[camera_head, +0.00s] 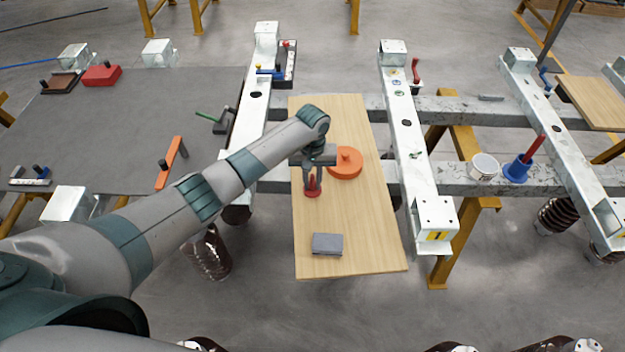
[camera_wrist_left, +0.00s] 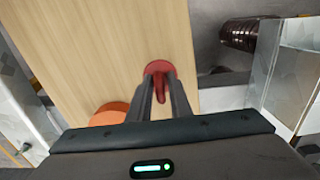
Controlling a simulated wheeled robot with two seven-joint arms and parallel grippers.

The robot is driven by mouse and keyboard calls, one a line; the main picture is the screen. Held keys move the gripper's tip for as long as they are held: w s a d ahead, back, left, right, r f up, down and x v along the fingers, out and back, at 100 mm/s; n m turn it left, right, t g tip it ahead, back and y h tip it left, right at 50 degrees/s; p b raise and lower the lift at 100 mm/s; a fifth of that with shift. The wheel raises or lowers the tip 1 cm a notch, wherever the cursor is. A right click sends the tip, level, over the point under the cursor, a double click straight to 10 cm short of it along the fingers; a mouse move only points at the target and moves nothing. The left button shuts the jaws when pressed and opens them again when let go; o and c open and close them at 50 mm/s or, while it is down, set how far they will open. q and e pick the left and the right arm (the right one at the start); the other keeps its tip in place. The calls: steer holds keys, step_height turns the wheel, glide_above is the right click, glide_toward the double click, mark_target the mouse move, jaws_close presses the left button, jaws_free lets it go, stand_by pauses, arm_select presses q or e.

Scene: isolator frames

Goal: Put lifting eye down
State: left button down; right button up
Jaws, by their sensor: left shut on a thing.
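The lifting eye appears to be the small red piece (camera_head: 313,188) with a round base and an upright part. My left gripper (camera_head: 312,178) points down and is shut on its upright part, over the wooden board (camera_head: 335,225). In the left wrist view the red piece (camera_wrist_left: 158,68) shows its disc just beyond the fingertips (camera_wrist_left: 162,95). I cannot tell whether its base touches the board. My right gripper is not in view.
An orange round piece with a knob (camera_head: 346,163) sits on the board beside my left gripper. A grey block (camera_head: 327,244) lies near the board's front edge. White beams (camera_head: 412,150) flank the board. Bare wood lies between the gripper and the grey block.

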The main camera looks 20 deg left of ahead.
mark_target(312, 176)
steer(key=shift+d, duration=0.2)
arm_select(q)
steer(key=c, duration=1.6)
jaws_free()
steer(key=shift+f, duration=0.1)
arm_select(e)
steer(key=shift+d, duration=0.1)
arm_select(q)
step_height(312, 176, up, 12)
steer(key=shift+r+b, duration=0.2)
steer(key=shift+b, duration=0.75)
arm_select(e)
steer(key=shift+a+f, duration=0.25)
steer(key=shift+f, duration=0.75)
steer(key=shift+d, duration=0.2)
arm_select(q)
steer(key=shift+f, duration=0.1)
